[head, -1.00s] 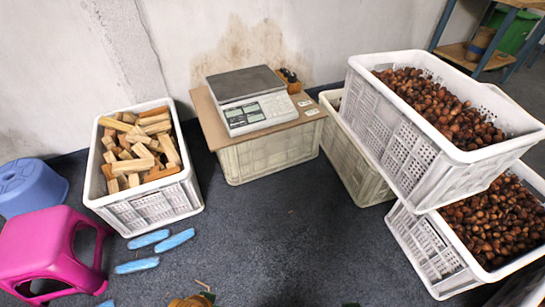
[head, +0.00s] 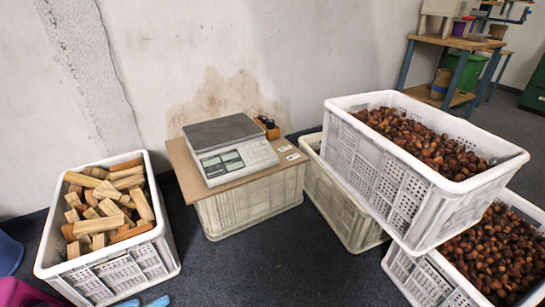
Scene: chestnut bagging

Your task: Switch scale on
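The scale (head: 222,133) has a dark grey flat platform and a white front panel (head: 238,160) with small displays and a keypad. It stands on a brown board (head: 186,176) laid over an upturned or closed white crate (head: 250,208) against the wall. I cannot tell from the displays whether the scale is on. Neither of my grippers shows in the head view.
A white crate of wood blocks (head: 158,238) stands at the left. Stacked white crates of chestnuts (head: 408,185) stand at the right, beside another pale crate (head: 335,205). A small wooden holder (head: 267,127) sits behind the scale. Dark floor (head: 270,265) lies clear in front.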

